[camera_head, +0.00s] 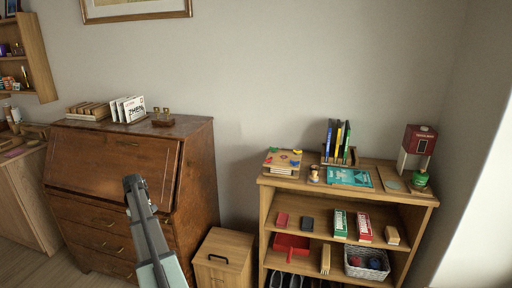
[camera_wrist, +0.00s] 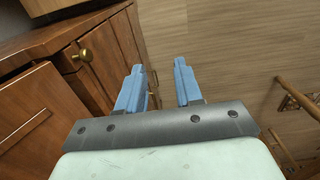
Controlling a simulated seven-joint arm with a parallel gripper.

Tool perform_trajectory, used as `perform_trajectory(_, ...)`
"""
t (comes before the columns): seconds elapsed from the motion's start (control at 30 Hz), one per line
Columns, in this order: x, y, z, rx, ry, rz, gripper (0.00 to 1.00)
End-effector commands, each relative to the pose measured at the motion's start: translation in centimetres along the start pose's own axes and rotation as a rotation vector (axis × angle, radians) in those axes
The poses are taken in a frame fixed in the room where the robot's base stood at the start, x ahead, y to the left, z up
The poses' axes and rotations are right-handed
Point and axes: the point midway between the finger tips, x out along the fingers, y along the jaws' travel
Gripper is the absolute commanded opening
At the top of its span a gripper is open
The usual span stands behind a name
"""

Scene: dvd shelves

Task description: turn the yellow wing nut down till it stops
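A square wooden press (camera_head: 281,170) lies on the left end of the low shelf unit's top in the head view. Small coloured wing nuts sit at its corners. My gripper (camera_head: 133,183) is well left of the press, in front of the brown bureau. In the wrist view my gripper (camera_wrist: 159,78) has its two blue fingers apart, with nothing between them. The wrist view does not show the press.
The top of the shelf unit (camera_head: 347,189) also holds a small wooden-topped item (camera_head: 314,173), a rack of upright cases (camera_head: 339,145), a teal case (camera_head: 348,177) and a red-and-white dispenser (camera_head: 416,146). Space above the shelf is free.

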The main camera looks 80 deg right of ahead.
Motion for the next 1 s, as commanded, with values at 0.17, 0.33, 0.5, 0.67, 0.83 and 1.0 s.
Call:
perform_trajectory(0.17,-4.0,9.6,3.9,0.007,0.0,0.001,0.35)
perform_trajectory(0.33,-8.0,17.6,8.9,0.008,0.0,0.002,0.35)
perform_trajectory(0.5,-12.2,24.9,15.2,0.008,-0.001,0.001,0.35)
perform_trajectory(0.67,-16.4,31.2,22.1,0.007,-0.001,0.001,0.35)
perform_trajectory(0.83,-21.3,37.0,30.4,0.007,-0.001,0.001,0.35)
perform_trajectory(1.0,-26.3,41.7,39.5,0.007,-0.002,0.0,0.35)
